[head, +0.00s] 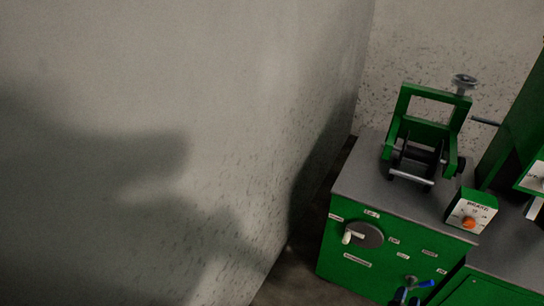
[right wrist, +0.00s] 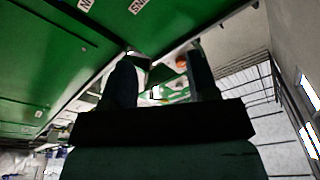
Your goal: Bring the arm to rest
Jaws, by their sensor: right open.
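My right gripper (right wrist: 163,78) fills the middle of the right wrist view, its two dark fingers apart with nothing seen held between them. In the head view a small dark shape (head: 402,297) at the bottom edge, in front of the green cabinet, seems to be part of this gripper. A short blue piece (head: 425,284) shows beside it; I cannot tell whether it is cable. My left gripper is not in view.
The green cabinet (head: 345,268) has a grey top bearing a green frame with a roller (head: 420,135) and a box with an orange knob (head: 468,223). A pale wall (head: 180,100) fills the left.

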